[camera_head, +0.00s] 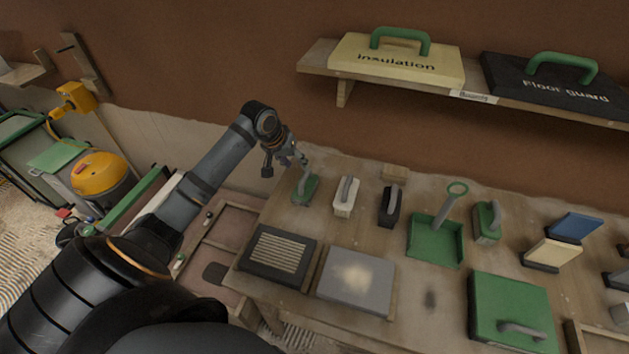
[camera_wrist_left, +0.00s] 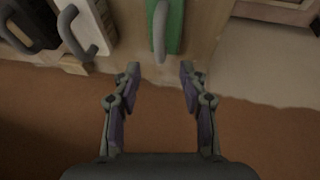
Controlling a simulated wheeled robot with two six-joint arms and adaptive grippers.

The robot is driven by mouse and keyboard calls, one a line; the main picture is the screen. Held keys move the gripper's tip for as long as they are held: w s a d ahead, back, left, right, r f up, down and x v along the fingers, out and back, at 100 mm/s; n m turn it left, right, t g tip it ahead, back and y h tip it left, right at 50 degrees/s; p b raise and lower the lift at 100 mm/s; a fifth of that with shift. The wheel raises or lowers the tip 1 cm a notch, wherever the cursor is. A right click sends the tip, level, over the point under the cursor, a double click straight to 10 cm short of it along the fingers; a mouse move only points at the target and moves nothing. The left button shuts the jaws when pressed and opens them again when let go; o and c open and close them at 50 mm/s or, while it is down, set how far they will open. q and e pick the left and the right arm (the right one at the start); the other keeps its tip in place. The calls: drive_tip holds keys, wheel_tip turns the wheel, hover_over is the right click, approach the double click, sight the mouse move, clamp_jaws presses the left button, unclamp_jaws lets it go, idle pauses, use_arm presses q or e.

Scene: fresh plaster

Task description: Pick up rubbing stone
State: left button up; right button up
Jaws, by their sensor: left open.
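Three handled blocks stand in a row at the back left of the workbench: a green one with a grey handle (camera_head: 304,190), a pale one (camera_head: 345,199) and a black one (camera_head: 389,209). I cannot tell by label which is the rubbing stone. My left gripper (camera_head: 300,161) is open and empty, just behind and above the green block. In the left wrist view, the open fingers (camera_wrist_left: 159,78) point toward the green block (camera_wrist_left: 176,25), its handle lying roughly between them but farther off. The pale block (camera_wrist_left: 92,28) and black block (camera_wrist_left: 35,22) lie to the left.
The workbench (camera_head: 430,300) also holds a green scoop tray (camera_head: 434,242), a black grated tray (camera_head: 277,257), a grey board (camera_head: 356,279) and a large green float (camera_head: 512,310).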

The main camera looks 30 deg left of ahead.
sight(304, 175)
use_arm(q)
drive_tip(key=f, duration=0.3)
drive_tip(key=shift+w+d, duration=0.2)
use_arm(e)
drive_tip(key=s+a+g, duration=0.1)
drive_tip(key=s+a, duration=0.1)
drive_tip(key=s, duration=0.6)
use_arm(q)
drive_tip(key=shift+w+f, duration=0.4)
drive_tip(key=shift+f, duration=0.15)
drive_tip(key=shift+w+d+f+p, duration=0.1)
drive_tip(key=shift+w+f+p, duration=0.3)
drive_tip(key=shift+f, duration=0.2)
drive_tip(key=x, duration=0.4)
drive_tip(key=shift+w+d+f, duration=0.1)
drive_tip(key=shift+w, duration=0.1)
drive_tip(key=shift+s, duration=0.15)
drive_tip(key=shift+c, duration=1.3)
clamp_jaws()
use_arm(e)
drive_tip(key=w, duration=0.2)
drive_tip(key=w+d, duration=0.1)
drive_tip(key=shift+w+r, duration=0.2)
drive_tip(key=shift+r, duration=0.2)
